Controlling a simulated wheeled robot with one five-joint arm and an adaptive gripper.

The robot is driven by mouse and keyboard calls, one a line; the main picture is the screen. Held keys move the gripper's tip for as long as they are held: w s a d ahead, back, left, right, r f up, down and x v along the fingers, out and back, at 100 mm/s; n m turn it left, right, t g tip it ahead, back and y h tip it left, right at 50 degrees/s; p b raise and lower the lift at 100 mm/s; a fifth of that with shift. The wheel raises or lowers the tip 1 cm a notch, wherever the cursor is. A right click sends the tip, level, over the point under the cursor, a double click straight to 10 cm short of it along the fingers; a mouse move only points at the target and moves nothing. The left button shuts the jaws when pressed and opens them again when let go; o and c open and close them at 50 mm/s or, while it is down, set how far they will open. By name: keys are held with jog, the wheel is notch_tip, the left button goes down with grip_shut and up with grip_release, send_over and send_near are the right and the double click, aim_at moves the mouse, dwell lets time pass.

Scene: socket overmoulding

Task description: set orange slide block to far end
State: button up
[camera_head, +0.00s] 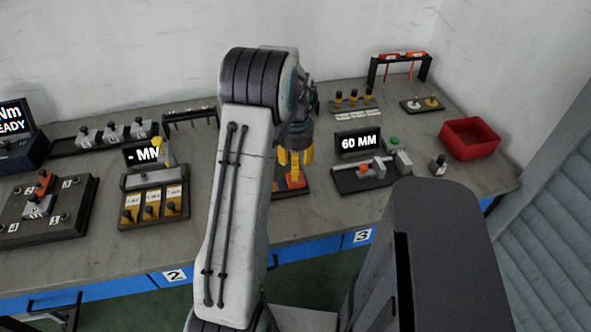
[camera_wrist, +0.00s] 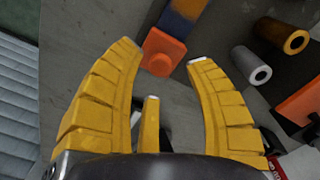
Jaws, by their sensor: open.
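The orange slide block (camera_wrist: 163,52) has a small raised knob and shows in the wrist view between and just beyond my fingertips. A blue strip (camera_wrist: 177,23) with orange beyond it lies behind the block, on a dark base. In the head view the orange block (camera_head: 293,181) shows below my fingers, partly hidden by them and by my arm. My gripper (camera_wrist: 167,54) is open, with its yellow fingers spread on either side of the block; I cannot tell whether they touch it. It also shows in the head view (camera_head: 295,172), pointing down.
A 60 MM display (camera_head: 358,142) and a gauge fixture (camera_head: 345,180) stand to the right, with a red bin (camera_head: 469,139) beyond. A panel with yellow tiles (camera_head: 153,205) lies to the left. Grey bench surface (camera_head: 330,215) is bare near the front edge.

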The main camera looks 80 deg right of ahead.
jog(key=shift+f, duration=1.15)
grip_shut()
